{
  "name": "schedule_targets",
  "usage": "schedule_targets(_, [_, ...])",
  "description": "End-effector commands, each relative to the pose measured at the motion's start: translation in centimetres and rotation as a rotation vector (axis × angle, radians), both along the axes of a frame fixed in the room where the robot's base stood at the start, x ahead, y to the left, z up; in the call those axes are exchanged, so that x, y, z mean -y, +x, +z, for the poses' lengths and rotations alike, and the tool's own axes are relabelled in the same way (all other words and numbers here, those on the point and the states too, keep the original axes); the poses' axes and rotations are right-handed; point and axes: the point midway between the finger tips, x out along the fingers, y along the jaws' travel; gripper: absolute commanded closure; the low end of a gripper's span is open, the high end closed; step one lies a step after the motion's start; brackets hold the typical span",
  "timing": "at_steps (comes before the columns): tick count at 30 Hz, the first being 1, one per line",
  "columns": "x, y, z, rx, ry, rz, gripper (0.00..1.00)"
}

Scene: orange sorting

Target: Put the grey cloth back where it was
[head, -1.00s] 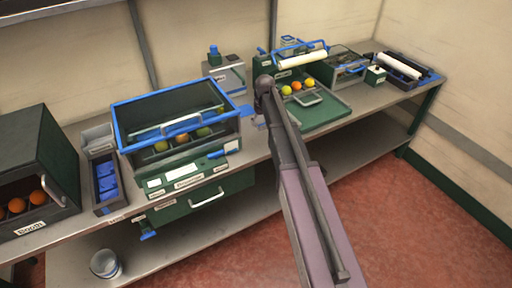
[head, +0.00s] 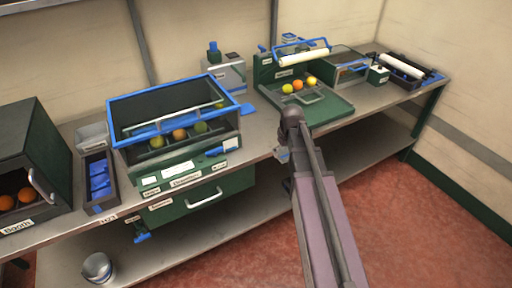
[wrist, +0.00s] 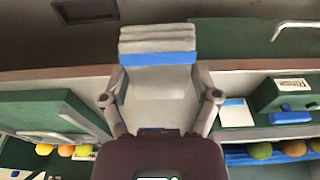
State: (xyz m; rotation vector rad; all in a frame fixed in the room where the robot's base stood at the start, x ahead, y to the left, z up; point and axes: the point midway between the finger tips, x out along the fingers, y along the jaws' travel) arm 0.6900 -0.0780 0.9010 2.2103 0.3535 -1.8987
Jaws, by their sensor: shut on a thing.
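My gripper (wrist: 160,98) is shut on a grey folded piece with a blue band (wrist: 158,45), which looks like the grey cloth. In the wrist view its layered end stands out beyond the fingers, with a paler grey part between them. In the head view the gripper is mostly hidden behind my arm. A small grey and blue bit (head: 282,155) shows beside the arm, near the front edge of the bench.
The bench (head: 262,128) has a blue-rimmed bin (head: 122,128) with fruit on the left and a green tray (head: 335,112) with fruit behind my arm. A dark box (head: 28,150) with oranges stands far left. A bucket (head: 98,267) sits on the lower shelf.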

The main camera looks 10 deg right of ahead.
Motion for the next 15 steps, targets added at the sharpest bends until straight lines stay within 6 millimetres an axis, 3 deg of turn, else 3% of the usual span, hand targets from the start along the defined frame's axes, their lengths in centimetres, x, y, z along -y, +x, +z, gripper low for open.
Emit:
schedule_targets(8, [-0.1, 0.4, 0.0, 0.000, 0.000, 0.000, 0.59])
schedule_targets(15, [-1.6, 3.0, -0.3, 0.000, 0.000, 0.001, 0.59])
